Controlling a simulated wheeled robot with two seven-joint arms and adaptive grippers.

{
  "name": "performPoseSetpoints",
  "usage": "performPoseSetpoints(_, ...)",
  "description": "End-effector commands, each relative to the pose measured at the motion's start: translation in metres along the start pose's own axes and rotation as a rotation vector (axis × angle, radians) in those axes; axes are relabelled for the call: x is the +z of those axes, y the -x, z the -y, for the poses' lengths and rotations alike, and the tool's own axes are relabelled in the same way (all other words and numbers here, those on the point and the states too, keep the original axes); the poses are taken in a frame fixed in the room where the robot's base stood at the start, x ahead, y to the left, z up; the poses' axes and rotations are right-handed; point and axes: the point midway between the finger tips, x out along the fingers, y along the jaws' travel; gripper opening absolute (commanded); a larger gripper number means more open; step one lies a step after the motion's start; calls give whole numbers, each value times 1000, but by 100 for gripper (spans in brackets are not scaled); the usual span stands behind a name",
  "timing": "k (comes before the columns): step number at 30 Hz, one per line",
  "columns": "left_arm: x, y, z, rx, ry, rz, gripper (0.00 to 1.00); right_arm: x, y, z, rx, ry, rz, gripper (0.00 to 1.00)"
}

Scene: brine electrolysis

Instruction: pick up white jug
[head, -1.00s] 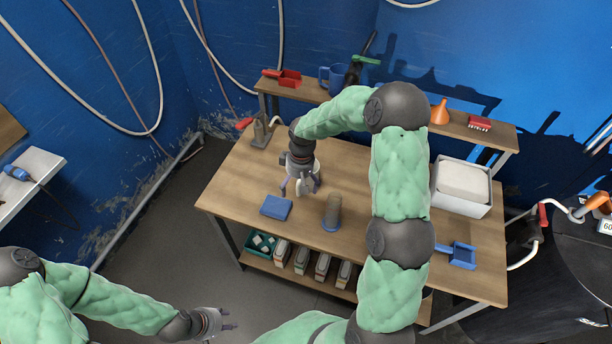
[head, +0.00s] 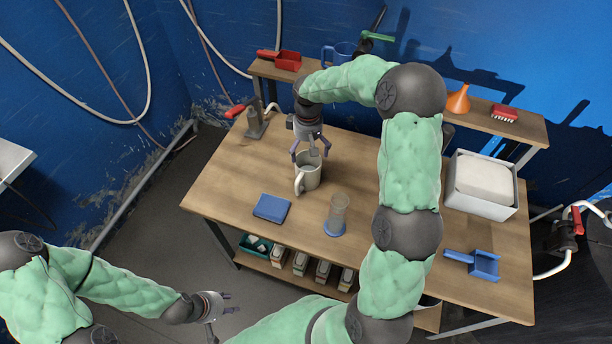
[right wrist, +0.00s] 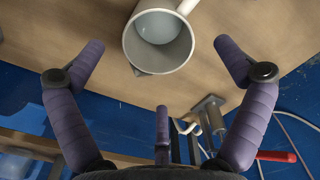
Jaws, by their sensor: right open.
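The white jug (head: 310,178) stands upright on the wooden table, its handle toward the front left in the head view. In the right wrist view the jug (right wrist: 158,48) shows its open mouth, empty inside, with the handle at the top. My right gripper (head: 310,150) is open just above and behind the jug, fingers pointing down. In the wrist view its purple fingers are spread on either side of the jug, with a third finger at the bottom; no contact is visible. My left gripper (head: 229,303) looks open and empty, low in front of the table.
On the table are a blue pad (head: 272,208), a clear cylinder on a blue base (head: 338,215), a blue scoop (head: 484,265), a white bin (head: 484,204) and a tap-like stand (head: 256,124). A raised shelf (head: 300,77) runs behind. Bare tabletop surrounds the jug.

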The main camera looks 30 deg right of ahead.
Motion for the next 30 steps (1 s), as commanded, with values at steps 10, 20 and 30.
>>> performPoseSetpoints(10, 0, -9, 3, 0, 0, 0, 40, 1, -33, 0, -1, 0, 2, 100)
performPoseSetpoints(20, -1, -14, 5, 0, 0, 0, 40, 0, -64, -1, 0, -1, -1, 100)
performPoseSetpoints(30, -1, -24, 8, 0, 0, 0, 40, 4, -107, -4, -1, 1, 2, 100)
